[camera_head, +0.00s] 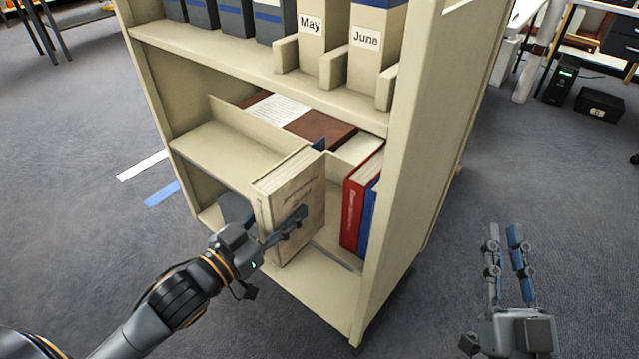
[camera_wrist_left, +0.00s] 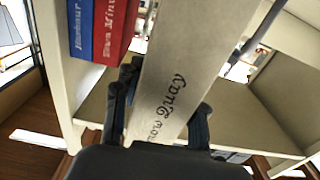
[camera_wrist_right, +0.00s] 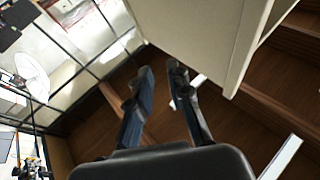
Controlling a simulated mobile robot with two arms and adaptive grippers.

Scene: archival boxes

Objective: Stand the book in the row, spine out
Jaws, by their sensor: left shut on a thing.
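A thick cream book (camera_head: 291,202) stands upright at the front of the lower shelf, partly out over its edge. My left gripper (camera_head: 296,220) is shut on it, with the fingers on either side of its spine. In the left wrist view the book's spine (camera_wrist_left: 165,85) faces the camera, with part of a title ending in "Quay". A red book (camera_head: 354,208) and a blue book (camera_head: 369,215) stand upright to its right against the shelf's side wall; they also show in the left wrist view. My right gripper (camera_head: 505,240) is empty, fingers apart, over the floor right of the shelf.
The cream shelf unit (camera_head: 400,190) has dark boxes and files marked May (camera_head: 311,30) and June (camera_head: 366,45) above. A brown item with a white sheet (camera_head: 280,108) lies behind a low divider (camera_head: 245,125).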

